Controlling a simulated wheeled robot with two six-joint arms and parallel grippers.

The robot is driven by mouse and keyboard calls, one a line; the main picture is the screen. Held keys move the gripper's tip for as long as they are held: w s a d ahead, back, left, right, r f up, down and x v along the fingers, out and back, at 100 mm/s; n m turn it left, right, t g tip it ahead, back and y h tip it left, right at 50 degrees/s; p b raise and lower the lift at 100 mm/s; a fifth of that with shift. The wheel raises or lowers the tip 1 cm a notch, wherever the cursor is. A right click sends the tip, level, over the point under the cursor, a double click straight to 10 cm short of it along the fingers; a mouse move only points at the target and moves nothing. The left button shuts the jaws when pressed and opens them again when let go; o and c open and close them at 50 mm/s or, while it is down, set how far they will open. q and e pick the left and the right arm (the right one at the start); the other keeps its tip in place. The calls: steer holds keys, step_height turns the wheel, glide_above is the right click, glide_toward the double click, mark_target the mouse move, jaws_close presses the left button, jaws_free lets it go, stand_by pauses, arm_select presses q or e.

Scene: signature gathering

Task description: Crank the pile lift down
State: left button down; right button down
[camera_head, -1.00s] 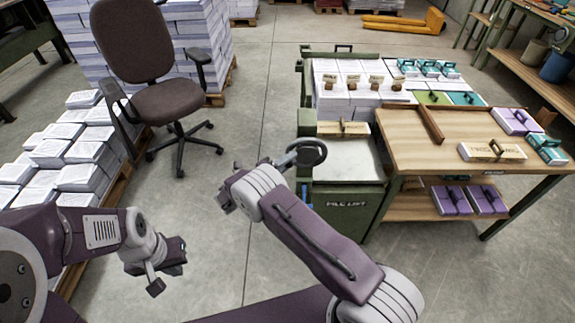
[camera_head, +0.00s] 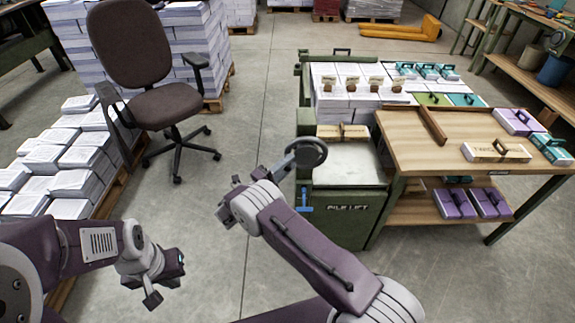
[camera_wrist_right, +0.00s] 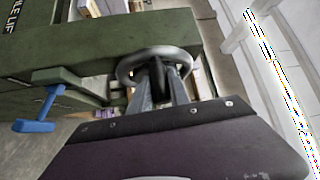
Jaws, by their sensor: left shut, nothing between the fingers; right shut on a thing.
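The green pile lift (camera_head: 350,212) stands at centre right, with a pale flat top and a dark handwheel (camera_head: 306,153) at its upper left. In the right wrist view the wheel's grey rim (camera_wrist_right: 185,56) surrounds a dark grip (camera_wrist_right: 156,76). My right gripper (camera_wrist_right: 158,90) is shut on this grip. In the head view the right gripper (camera_head: 283,165) reaches the wheel, and its fingers are hard to make out. A blue T-shaped handle (camera_head: 305,200) is on the lift's left side, also seen in the right wrist view (camera_wrist_right: 38,122). My left gripper (camera_head: 168,280) is shut and empty, above the floor.
A wooden table (camera_head: 430,150) with boxed goods stands right of the lift. White stacks (camera_head: 340,100) are behind it. A brown chair (camera_head: 160,105) and paper stacks (camera_head: 75,165) on a pallet are left. The floor (camera_head: 245,100) between is clear.

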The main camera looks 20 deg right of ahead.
steer(key=shift+f, duration=0.1)
steer(key=c, duration=1.2)
jaws_free()
steer(key=shift+c, duration=0.2)
steer(key=v, duration=0.9)
steer(key=shift+b, duration=0.4)
